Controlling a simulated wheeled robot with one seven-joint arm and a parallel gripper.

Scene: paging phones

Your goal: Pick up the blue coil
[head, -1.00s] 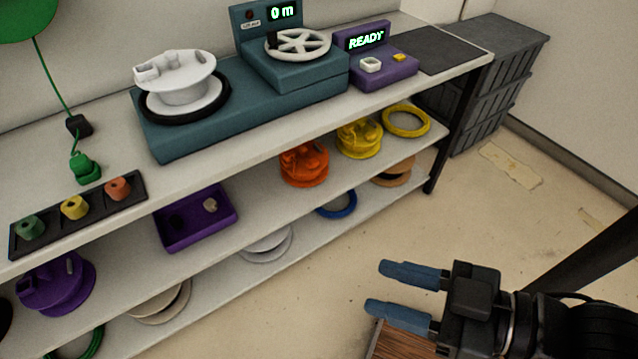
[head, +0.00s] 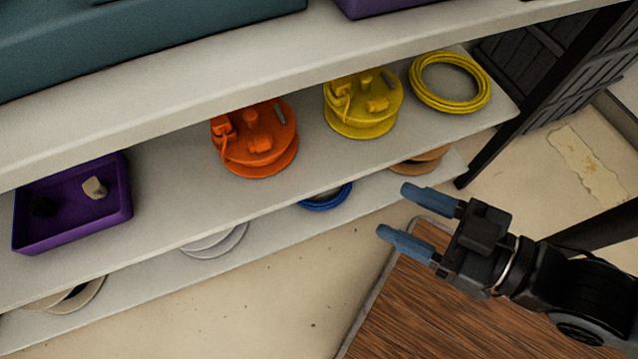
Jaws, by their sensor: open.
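The blue coil (head: 328,201) lies on the bottom shelf. Only its front part shows; the middle shelf above hides the rest. My gripper (head: 404,211) is open and empty, to the right of the coil in the picture, with its two blue fingers pointing left toward the shelves. A clear gap shows between the fingertips and the coil.
The middle shelf (head: 185,215) holds an orange reel (head: 256,140), a yellow reel (head: 362,105), a yellow coil (head: 449,84) and a purple tray (head: 75,205). A tan coil (head: 418,163) and a white coil (head: 218,241) flank the blue coil. A wooden surface (head: 450,315) lies below my gripper.

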